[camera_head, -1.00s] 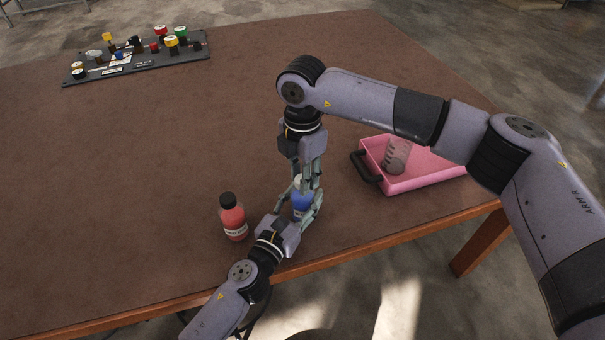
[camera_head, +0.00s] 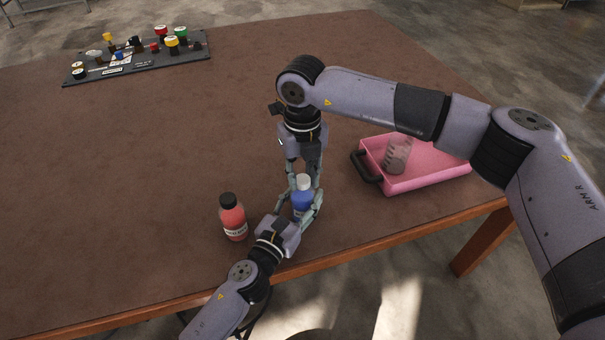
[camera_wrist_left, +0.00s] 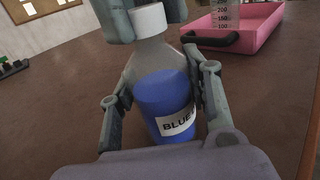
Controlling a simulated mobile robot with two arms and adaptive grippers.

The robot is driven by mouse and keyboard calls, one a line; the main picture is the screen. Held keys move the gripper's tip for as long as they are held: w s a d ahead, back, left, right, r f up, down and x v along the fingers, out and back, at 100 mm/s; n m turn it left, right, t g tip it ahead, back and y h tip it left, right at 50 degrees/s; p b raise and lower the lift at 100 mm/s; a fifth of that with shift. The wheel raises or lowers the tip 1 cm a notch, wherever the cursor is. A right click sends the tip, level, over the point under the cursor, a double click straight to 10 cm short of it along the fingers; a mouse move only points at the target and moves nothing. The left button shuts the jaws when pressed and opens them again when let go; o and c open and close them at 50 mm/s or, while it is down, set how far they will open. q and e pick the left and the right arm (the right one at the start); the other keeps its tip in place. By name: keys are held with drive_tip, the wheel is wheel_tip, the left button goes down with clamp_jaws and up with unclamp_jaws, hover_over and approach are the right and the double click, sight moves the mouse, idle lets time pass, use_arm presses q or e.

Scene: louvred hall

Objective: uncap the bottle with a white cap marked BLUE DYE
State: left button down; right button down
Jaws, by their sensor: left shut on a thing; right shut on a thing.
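The bottle (camera_head: 301,203) holds blue liquid and stands upright near the table's front edge. In the left wrist view the bottle (camera_wrist_left: 163,92) has a label of which "BLUE" can be read; the rest is hidden. Its white cap (camera_wrist_left: 149,19) sits on top of the neck and also shows in the head view (camera_head: 304,181). My left gripper (camera_head: 305,212) is shut on the bottle's body from the front. My right gripper (camera_head: 304,180) points down from above and is shut on the white cap, its fingers on either side.
A red bottle with a black cap (camera_head: 233,218) stands just left of my left gripper. A pink tray (camera_head: 430,178) with a black handle holds a clear graduated beaker (camera_head: 397,155) at right. A dark panel with coloured knobs (camera_head: 140,64) lies far left. The table's middle is clear.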

drive_tip(key=n, duration=1.1)
drive_tip(key=shift+n, duration=0.4)
drive_tip(key=n, duration=0.5)
drive_tip(key=shift+n, duration=0.4)
drive_tip(key=n, duration=0.3)
drive_tip(key=shift+n, duration=0.4)
drive_tip(key=shift+r, duration=0.3)
drive_tip(key=shift+r, duration=0.85)
